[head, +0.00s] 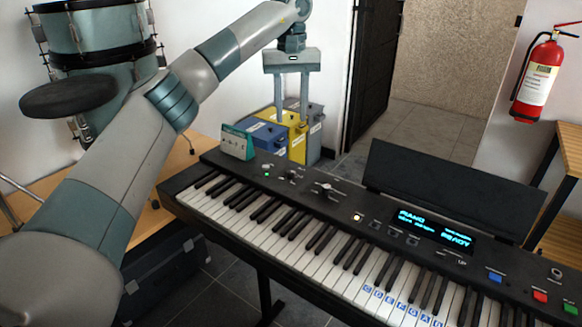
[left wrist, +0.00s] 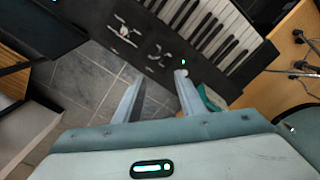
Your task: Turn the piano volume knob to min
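The piano (head: 345,215) is a black keyboard running from the left middle to the lower right in the head view. Small controls (head: 290,175) sit on its panel near the far left end, and a larger one (head: 327,190) stands a little to the right. I cannot read which is the volume knob. My left gripper (head: 291,114) is open and empty, pointing down above and behind the panel's left end. In the left wrist view its two fingers (left wrist: 157,80) are apart, with panel controls (left wrist: 157,57) beyond the tips. My right gripper is in neither view.
A teal and white card (head: 237,142) stands by the piano's left end. Blue, yellow and grey bins (head: 298,130) stand behind. A black music rest (head: 450,190) rises behind the panel. Drums (head: 95,35) are at upper left.

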